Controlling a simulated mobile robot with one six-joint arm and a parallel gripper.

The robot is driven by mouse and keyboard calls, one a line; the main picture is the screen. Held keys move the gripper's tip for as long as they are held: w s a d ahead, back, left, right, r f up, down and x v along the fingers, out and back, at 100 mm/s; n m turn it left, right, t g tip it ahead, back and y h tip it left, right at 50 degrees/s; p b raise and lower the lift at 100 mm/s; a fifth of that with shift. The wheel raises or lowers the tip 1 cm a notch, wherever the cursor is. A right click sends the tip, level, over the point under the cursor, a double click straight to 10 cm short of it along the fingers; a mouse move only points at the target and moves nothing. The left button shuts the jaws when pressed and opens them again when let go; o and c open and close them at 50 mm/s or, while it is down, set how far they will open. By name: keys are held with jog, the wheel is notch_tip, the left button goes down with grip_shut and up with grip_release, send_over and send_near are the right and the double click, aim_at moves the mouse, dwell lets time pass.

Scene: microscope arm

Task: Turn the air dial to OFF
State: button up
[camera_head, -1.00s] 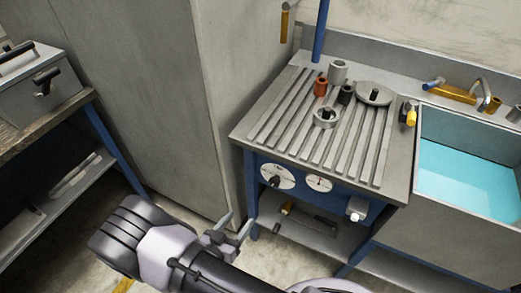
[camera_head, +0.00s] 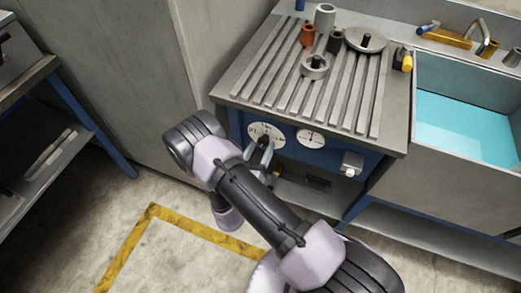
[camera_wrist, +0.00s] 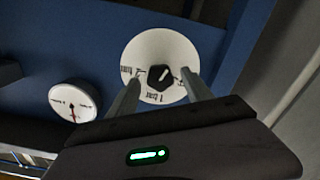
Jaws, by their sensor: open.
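The air dial (camera_head: 266,130) is a white disc with a black knob on the blue front panel under the grooved worktop. In the wrist view the dial (camera_wrist: 150,45) shows upside-down "bar" markings at its left and bottom edges. Its black knob (camera_wrist: 160,77) has a pale line slanting to the upper right. I cannot make out an OFF mark. My gripper (camera_head: 261,149) is in front of the dial, its fingers apart. In the wrist view the fingers of my gripper (camera_wrist: 162,82) appear on either side of the knob; I cannot tell whether they touch it.
A round pressure gauge (camera_head: 311,138) with a red needle is beside the dial; it also shows in the wrist view (camera_wrist: 74,104). A small grey-white fitting (camera_head: 351,164) is farther right. The worktop (camera_head: 226,92) overhangs the panel. A sink (camera_head: 470,115) stands at the right.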

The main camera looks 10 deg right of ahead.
jog(key=shift+w+d, duration=0.1)
jog(key=shift+w, duration=0.05)
grip_shut()
